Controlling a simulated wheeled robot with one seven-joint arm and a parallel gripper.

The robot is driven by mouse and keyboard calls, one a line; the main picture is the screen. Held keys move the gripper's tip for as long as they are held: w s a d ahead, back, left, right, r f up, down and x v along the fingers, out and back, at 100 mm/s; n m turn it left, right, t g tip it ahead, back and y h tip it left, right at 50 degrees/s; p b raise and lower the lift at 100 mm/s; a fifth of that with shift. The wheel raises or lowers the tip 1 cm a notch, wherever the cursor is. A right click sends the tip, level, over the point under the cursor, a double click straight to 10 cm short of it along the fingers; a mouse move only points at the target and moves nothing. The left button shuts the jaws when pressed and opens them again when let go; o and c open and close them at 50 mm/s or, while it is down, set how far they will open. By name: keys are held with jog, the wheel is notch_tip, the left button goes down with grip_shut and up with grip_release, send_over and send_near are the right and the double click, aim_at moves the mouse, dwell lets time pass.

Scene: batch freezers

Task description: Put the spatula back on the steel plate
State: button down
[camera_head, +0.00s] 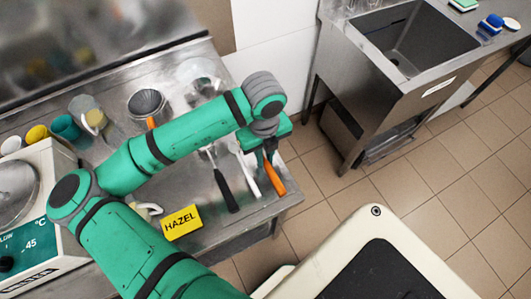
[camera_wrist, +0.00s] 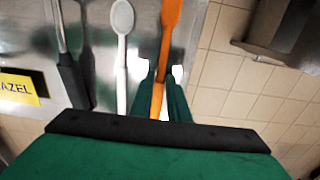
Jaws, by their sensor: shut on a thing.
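The orange spatula (camera_head: 274,179) is in my gripper (camera_head: 268,152), near the right end of the steel worktop. In the wrist view the orange spatula (camera_wrist: 170,22) runs up between the two green fingers of my gripper (camera_wrist: 160,88), which are shut on its shaft. In the head view its upper part is hidden by my gripper. The steel worktop (camera_head: 258,208) lies beside and beneath it; I cannot make out a separate steel plate on it. I cannot tell whether the spatula touches the worktop.
A white spoon (camera_wrist: 121,60) and a black-handled tool (camera_head: 224,191) lie left of the spatula. A yellow HAZEL sign (camera_head: 181,221), cups (camera_head: 66,127) and a scale-like machine (camera_head: 30,205) stand further left. A steel sink (camera_head: 410,45) is across the tiled floor.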

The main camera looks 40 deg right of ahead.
jog(key=shift+w+a, duration=0.1)
jog(key=c, duration=1.7)
grip_release()
jog(key=shift+a, duration=0.1)
jog(key=r, duration=1.2)
jog(key=shift+d, duration=0.2)
jog(key=shift+w+a, duration=0.1)
jog(key=shift+w, duration=0.05)
jog(key=shift+s, duration=0.2)
